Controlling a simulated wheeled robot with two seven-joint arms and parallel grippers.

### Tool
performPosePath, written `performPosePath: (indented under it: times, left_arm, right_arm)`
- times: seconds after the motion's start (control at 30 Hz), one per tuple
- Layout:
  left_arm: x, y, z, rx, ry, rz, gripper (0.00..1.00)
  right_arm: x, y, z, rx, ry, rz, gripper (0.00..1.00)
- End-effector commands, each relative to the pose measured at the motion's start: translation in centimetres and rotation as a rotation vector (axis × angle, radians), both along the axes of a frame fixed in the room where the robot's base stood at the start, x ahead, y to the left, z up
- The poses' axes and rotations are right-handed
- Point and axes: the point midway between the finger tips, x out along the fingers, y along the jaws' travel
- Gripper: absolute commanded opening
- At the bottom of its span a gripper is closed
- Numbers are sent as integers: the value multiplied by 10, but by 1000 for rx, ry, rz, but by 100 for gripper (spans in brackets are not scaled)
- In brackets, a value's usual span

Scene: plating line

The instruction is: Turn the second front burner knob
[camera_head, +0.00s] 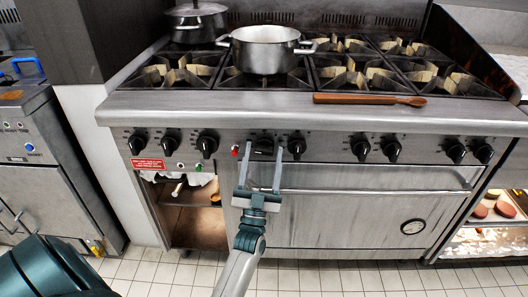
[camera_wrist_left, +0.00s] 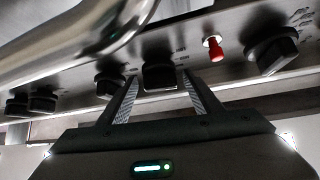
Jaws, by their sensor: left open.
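A row of black knobs runs along the stove's front panel (camera_head: 330,148). Another knob (camera_head: 296,147) is close to the right finger. Which knob is the second front burner one is not marked. My right gripper is not in view.
A steel pot (camera_head: 265,50) stands on the burners, with a lidded pot (camera_head: 196,22) behind it. A wooden spoon (camera_head: 368,99) lies on the stove's front ledge. The oven door handle (camera_head: 370,191) runs below the knobs. The stove's rounded front edge (camera_wrist_left: 90,38) overhangs the panel.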

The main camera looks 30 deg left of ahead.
Motion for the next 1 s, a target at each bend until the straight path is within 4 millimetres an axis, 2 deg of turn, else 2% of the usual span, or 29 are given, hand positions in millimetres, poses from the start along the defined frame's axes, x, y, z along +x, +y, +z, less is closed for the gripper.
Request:
performPosePath:
  times: [0.6, 0.8, 1.0]
  left_arm:
    - [-77, -31, -83, -2, 5, 0, 58]
    - [-97, -39, -102, -1, 3, 0, 58]
    - [-105, -42, -110, 0, 2, 0, 58]
  right_arm:
    - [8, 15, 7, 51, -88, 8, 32]
    - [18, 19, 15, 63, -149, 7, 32]
    - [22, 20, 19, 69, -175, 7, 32]
